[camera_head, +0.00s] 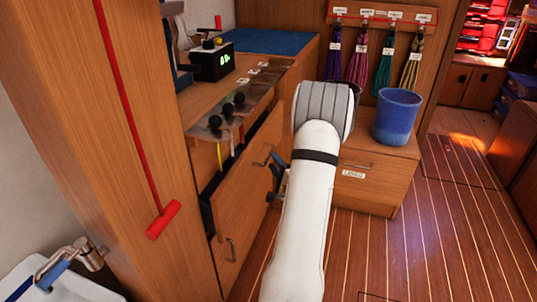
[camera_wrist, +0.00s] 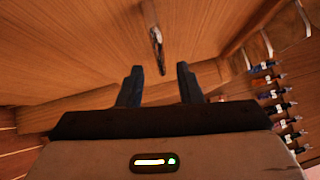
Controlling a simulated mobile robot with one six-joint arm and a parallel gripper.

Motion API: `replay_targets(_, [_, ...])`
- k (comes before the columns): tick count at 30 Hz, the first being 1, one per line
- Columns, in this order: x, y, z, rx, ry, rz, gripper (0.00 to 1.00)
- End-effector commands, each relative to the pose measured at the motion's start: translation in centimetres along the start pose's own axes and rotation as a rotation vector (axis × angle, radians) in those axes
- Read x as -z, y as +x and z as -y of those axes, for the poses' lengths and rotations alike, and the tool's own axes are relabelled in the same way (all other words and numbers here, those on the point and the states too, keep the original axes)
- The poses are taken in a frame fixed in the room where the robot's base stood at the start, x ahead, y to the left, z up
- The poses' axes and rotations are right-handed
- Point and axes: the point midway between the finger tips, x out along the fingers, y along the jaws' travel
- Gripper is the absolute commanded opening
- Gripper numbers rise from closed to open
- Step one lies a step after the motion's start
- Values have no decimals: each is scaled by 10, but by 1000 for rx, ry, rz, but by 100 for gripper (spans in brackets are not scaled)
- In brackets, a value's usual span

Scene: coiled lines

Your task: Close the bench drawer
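The bench drawer (camera_head: 243,190) is a wooden front in the bench at left of centre in the head view. It stands out from the bench, with a dark gap at its left side. A metal handle (camera_head: 262,162) is on its front. My gripper (camera_head: 277,182) is in front of the drawer, partly hidden by my white arm. In the wrist view, the two dark fingers of my gripper (camera_wrist: 159,87) are apart with nothing between them. A metal handle (camera_wrist: 157,48) on a wooden panel lies ahead of them; I cannot tell whether they touch the panel.
A lower handle (camera_head: 231,250) sits below the drawer. The bench top bears a black display box (camera_head: 213,62) and dark knobs (camera_head: 228,109). A blue bucket (camera_head: 397,117) stands on a wooden locker (camera_head: 372,186) at right. Coiled lines (camera_head: 383,68) hang behind. The plank floor (camera_head: 420,245) is clear.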

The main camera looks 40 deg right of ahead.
Motion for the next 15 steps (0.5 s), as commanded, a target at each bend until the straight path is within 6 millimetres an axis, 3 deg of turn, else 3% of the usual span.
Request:
replay_targets(7, [4,38,-1,3,-4,-5,32])
replay_targets(15, [6,52,1,2,-3,-11,32])
